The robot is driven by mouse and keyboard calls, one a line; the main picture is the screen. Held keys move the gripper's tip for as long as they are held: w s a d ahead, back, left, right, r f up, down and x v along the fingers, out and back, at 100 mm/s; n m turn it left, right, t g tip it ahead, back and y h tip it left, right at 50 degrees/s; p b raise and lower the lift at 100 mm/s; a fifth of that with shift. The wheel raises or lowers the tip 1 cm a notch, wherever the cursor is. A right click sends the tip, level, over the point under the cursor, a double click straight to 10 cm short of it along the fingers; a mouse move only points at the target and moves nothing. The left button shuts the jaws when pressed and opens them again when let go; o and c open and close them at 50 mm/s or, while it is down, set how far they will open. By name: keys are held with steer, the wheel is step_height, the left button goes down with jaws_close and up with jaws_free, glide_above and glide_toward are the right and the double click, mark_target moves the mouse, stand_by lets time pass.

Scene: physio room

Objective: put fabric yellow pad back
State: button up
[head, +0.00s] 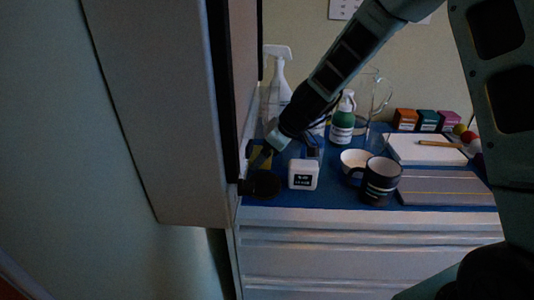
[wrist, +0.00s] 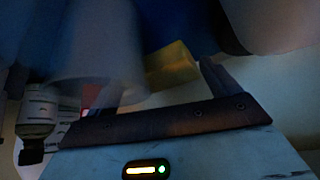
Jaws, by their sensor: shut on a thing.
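The yellow fabric pad (wrist: 172,66) shows as a dim yellow patch between my gripper's fingers in the wrist view. In the head view a small yellow bit of it (head: 257,159) shows at my gripper (head: 263,156), low at the left end of the blue-topped counter, close beside the tall cabinet's edge. My gripper is shut on the pad. Most of the pad is hidden by the gripper and the dim light, and I cannot tell whether it touches the counter.
A dark round object (head: 262,184) lies just below my gripper. The tall cabinet (head: 165,110) blocks the left.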

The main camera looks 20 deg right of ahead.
steer(key=shift+f+b, duration=0.25)
steer(key=shift+b, duration=0.1)
steer(key=o, duration=0.7)
steer(key=shift+r, duration=0.1)
steer(key=shift+c, duration=0.2)
steer(key=shift+r+p, duration=0.1)
steer(key=shift+p, duration=0.35)
steer(key=shift+d+r, duration=0.15)
steer(key=shift+r, duration=0.1)
steer(key=v, duration=1.6)
steer(key=shift+r+p, duration=0.35)
steer(key=shift+s+d, duration=0.1)
steer(key=shift+d, duration=0.05)
